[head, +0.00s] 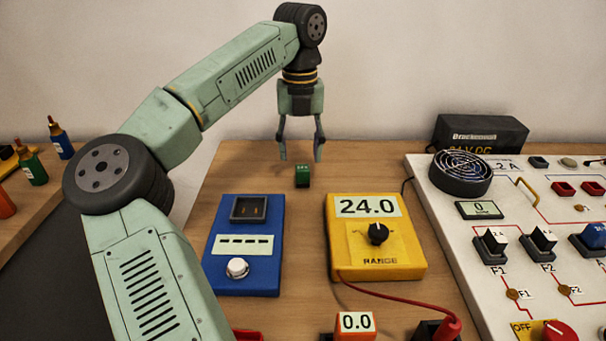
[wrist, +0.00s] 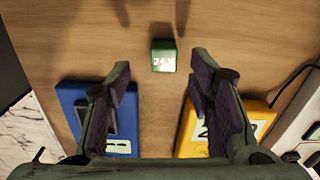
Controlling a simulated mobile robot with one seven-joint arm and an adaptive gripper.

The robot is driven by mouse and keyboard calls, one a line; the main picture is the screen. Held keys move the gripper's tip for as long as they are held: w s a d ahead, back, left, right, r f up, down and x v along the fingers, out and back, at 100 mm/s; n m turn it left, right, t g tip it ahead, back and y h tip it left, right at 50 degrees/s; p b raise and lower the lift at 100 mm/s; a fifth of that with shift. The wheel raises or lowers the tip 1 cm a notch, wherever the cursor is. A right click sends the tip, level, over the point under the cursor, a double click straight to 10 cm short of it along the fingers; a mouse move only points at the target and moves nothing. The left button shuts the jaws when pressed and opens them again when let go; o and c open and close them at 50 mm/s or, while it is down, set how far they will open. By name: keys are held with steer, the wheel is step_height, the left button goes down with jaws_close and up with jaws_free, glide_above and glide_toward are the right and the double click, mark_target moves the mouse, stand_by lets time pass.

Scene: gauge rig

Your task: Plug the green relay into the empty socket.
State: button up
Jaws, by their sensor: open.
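The green relay (head: 302,176) is a small block with a white "24 V" label, standing alone on the wooden table. It also shows in the wrist view (wrist: 163,58), just beyond and between my fingertips. My gripper (head: 301,154) points down, open and empty, above the relay. The fingers appear apart from it. A blue box (head: 219,264) in front has a dark, open socket (head: 248,209) with small metal contacts inside and nothing plugged in. In the wrist view the left finger partly covers this box (wrist: 70,105). I cannot tell whether the white panel (head: 463,270) holds another empty socket.
A yellow meter (head: 400,262) reading 24.0 stands right of the blue box, with a red lead (head: 400,299) in front. The panel carries a round fan (head: 460,172) and several plugged-in modules. A black supply box (head: 480,133) stands behind. Table around the relay is clear.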

mark_target(303, 167)
steer(key=shift+s+d+f+p, duration=0.15)
steer(key=shift+f+p, duration=0.25)
steer(key=shift+f, duration=1.05)
steer(key=shift+w+d+f+p, duration=0.1)
steer(key=shift+f+p, duration=0.25)
steer(key=shift+f, duration=1.05)
jaws_close()
